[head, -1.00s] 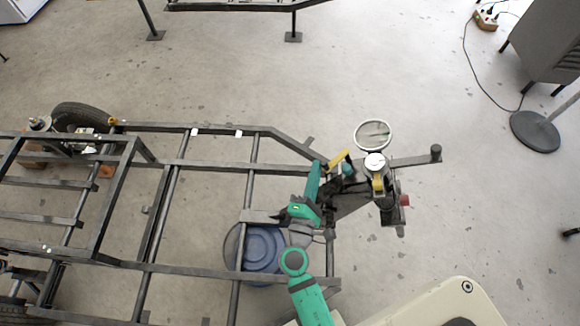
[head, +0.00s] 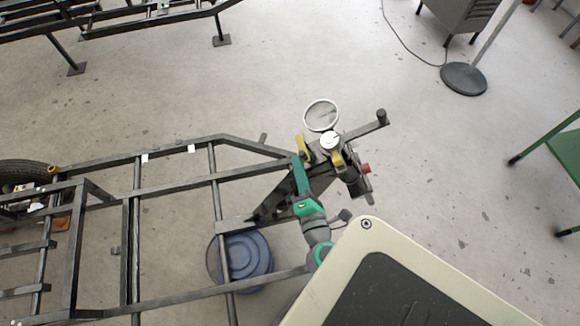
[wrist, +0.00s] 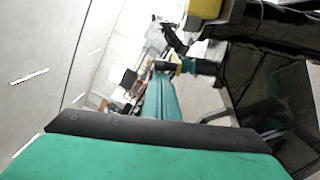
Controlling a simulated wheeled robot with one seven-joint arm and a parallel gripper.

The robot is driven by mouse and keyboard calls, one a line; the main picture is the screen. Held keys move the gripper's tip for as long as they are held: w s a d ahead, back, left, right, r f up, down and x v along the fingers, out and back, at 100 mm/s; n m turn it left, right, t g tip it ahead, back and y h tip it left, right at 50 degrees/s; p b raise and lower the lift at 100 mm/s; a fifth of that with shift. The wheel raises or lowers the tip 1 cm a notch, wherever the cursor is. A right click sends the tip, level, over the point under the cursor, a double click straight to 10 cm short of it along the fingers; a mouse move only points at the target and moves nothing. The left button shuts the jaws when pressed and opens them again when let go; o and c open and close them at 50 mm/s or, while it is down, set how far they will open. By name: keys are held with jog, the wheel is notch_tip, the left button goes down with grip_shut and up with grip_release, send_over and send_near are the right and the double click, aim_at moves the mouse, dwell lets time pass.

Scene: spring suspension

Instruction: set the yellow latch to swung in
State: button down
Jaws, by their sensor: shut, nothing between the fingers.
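Two yellow parts show at the dark wheel-end assembly in the head view. One is an upright yellow piece (head: 302,147) left of a round white-topped part. The other is a yellow piece (head: 337,158) just below that white top. I cannot tell from shape alone which is the latch. A yellow block (wrist: 205,8) shows at the top of the wrist view, above dark metal. My gripper (head: 299,163), at the end of my green arm, is close to the left yellow piece and appears shut and empty. Its fingertips are hard to make out, and contact cannot be told.
The dark tube frame (head: 180,180) spreads to the left. A blue round container (head: 247,262) stands on the floor beneath it. A ring-shaped part (head: 321,115) and a bar (head: 365,130) stick out beyond the assembly.

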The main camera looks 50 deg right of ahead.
jog(key=shift+s+d+r+h, duration=0.3)
jog(key=shift+s+d+r, duration=0.3)
jog(key=shift+s+d, duration=0.25)
jog(key=shift+w, duration=0.1)
jog(key=w+a+f, duration=0.2)
jog(key=a, duration=0.2)
jog(key=s+a+r, duration=0.1)
jog(key=s+a, duration=0.1)
jog(key=s, duration=0.7)
jog(key=shift+a+r+y, duration=0.15)
jog(key=shift+r+y, duration=0.15)
jog(key=shift+y, duration=0.1)
jog(key=shift+w, duration=0.1)
